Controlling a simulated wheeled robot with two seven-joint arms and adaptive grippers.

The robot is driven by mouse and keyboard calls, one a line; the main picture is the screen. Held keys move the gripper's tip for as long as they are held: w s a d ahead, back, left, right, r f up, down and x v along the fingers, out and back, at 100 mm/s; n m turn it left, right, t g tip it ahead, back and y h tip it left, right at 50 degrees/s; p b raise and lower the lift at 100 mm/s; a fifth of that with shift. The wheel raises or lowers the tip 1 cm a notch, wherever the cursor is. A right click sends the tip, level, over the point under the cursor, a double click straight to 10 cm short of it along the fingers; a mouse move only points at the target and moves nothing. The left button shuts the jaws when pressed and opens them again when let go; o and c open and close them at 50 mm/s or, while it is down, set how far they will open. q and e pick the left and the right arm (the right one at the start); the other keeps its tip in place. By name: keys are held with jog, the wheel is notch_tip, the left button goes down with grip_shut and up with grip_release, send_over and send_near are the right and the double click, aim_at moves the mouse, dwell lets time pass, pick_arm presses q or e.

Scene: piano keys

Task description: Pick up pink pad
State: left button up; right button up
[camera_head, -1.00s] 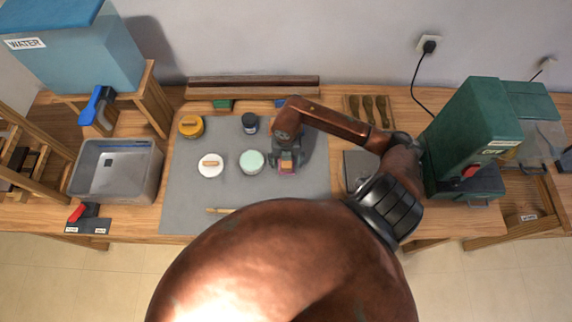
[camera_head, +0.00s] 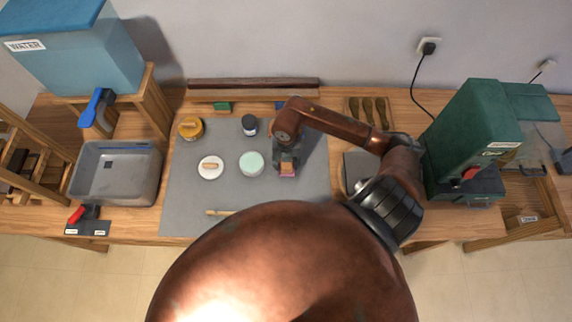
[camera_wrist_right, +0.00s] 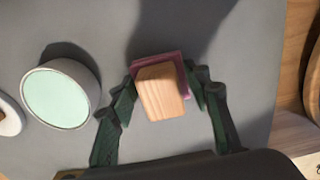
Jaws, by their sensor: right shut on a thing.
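The pink pad (camera_wrist_right: 156,63) has a light wooden block as its handle (camera_wrist_right: 165,92). It also shows in the head view (camera_head: 288,174), on the right part of the grey mat (camera_head: 230,205). My right gripper (camera_wrist_right: 161,92) is shut on the pad, with one dark green finger on each side of it. In the head view the right gripper (camera_head: 287,168) reaches down over the pad from behind. I cannot tell whether the pad touches the mat. My left gripper is not in view.
A mint-topped round pad (camera_head: 251,163) sits just left of the gripper. A green machine (camera_head: 470,140) stands at the right. The mat's front left is mostly clear.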

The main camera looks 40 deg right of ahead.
jog(key=shift+r, duration=0.45)
jog(key=s+a+r, duration=0.9)
jog(key=a+r, duration=0.1)
jog(key=r, duration=0.1)
jog(key=shift+a+r, duration=0.3)
jog(key=shift+a, duration=0.1)
jog(key=o, duration=0.6)
jog(key=shift+w, duration=0.1)
jog(key=c, duration=0.5)
